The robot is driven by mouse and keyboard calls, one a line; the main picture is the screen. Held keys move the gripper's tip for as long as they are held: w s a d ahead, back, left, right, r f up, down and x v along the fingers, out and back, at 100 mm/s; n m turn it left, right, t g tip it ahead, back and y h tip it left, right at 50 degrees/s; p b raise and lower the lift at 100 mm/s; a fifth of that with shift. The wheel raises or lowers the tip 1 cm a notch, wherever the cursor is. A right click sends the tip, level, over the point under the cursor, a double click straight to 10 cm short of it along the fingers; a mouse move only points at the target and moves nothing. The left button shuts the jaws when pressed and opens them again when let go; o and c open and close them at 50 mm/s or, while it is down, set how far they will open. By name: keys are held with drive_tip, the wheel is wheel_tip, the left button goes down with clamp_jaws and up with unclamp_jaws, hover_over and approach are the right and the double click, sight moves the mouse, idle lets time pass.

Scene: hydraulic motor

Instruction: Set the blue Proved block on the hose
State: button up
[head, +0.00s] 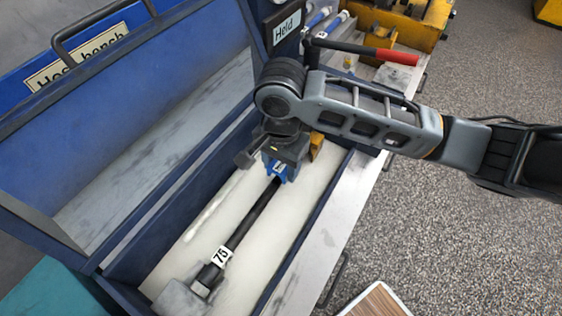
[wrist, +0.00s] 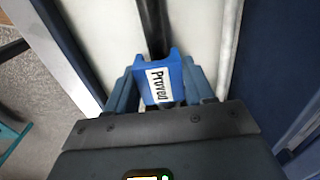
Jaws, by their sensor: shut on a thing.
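The blue Proved block (wrist: 176,66) is between the two fingers of my gripper (wrist: 160,82) in the wrist view, its white "Proved" label facing the camera. My gripper is shut on it. In the head view a small part of the blue block (head: 277,170) shows below my wrist, at the far end of the black hose (head: 252,222). The hose lies along the white bed of the blue bench and bears a "75" tag. In the wrist view the hose (wrist: 153,25) runs up to the block's edge. I cannot tell whether the block touches the hose.
A blue trough wall (head: 130,150) stands left of the bed, and a metal ledge (head: 330,235) runs along its right. A yellow part (head: 317,146) stands just right of my gripper. A "Held" sign (head: 287,27) and a red-handled lever (head: 397,57) are at the back.

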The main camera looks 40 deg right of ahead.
sight(282, 166)
drive_tip(key=shift+f+b, duration=0.5)
drive_tip(key=shift+f, duration=0.8)
idle(0.4)
drive_tip(key=o, duration=1.1)
wheel_tip(282, 166, up, 8)
drive_tip(key=shift+f, duration=0.1)
drive_tip(key=shift+s, duration=0.15)
